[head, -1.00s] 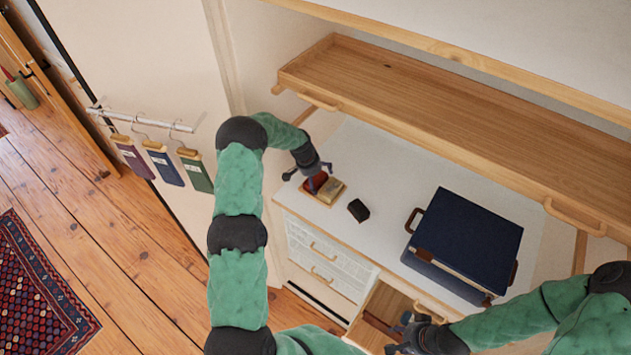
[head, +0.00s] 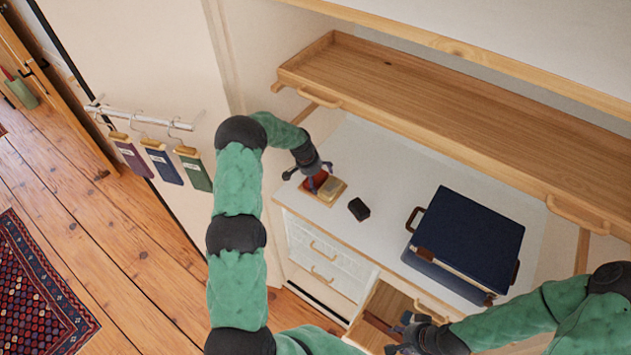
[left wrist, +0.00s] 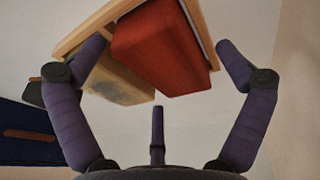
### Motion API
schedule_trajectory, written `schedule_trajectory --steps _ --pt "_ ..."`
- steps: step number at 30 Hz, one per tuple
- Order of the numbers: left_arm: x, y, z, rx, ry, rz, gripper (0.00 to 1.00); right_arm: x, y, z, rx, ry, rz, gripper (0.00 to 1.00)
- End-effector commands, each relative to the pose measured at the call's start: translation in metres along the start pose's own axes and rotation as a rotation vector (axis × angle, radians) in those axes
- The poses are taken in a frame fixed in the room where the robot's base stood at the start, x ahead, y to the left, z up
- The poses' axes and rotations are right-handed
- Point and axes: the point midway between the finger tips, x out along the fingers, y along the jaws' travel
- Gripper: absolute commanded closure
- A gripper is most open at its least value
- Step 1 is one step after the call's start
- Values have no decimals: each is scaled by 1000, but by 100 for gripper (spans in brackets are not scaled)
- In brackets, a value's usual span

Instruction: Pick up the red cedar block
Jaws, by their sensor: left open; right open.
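The red cedar block (left wrist: 160,52) lies in a shallow wooden tray (left wrist: 197,22), beside a pale tan block (left wrist: 118,82). In the head view the red block is partly hidden by my left gripper (head: 309,174), and the tan block (head: 332,185) shows to its right. My left gripper is open right over the tray. In the left wrist view its purple fingers stand apart on both sides of the red block, with a third finger below; I cannot tell whether any touches it. My right gripper (head: 405,335) is open and empty, low in the head view by an open drawer.
A small black block (head: 358,209) lies on the white desktop right of the tray. A dark blue case (head: 468,240) stands further right. A wooden shelf (head: 450,115) overhangs the back. Tags on hangers (head: 161,163) hang at left. The desktop between black block and case is clear.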

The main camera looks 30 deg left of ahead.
Motion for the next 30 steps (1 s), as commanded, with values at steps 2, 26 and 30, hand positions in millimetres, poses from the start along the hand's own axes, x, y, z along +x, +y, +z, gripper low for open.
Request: schedule_trajectory --steps 2,26,30 --pt "1 0 0 0 0 0 0 2 1 0 0 0 0 56" --pt "2 0 2 0 -3 2 59 2 1 0 0 0 0 56" --pt "3 1 3 0 -5 3 59 2 1 0 0 0 0 56"
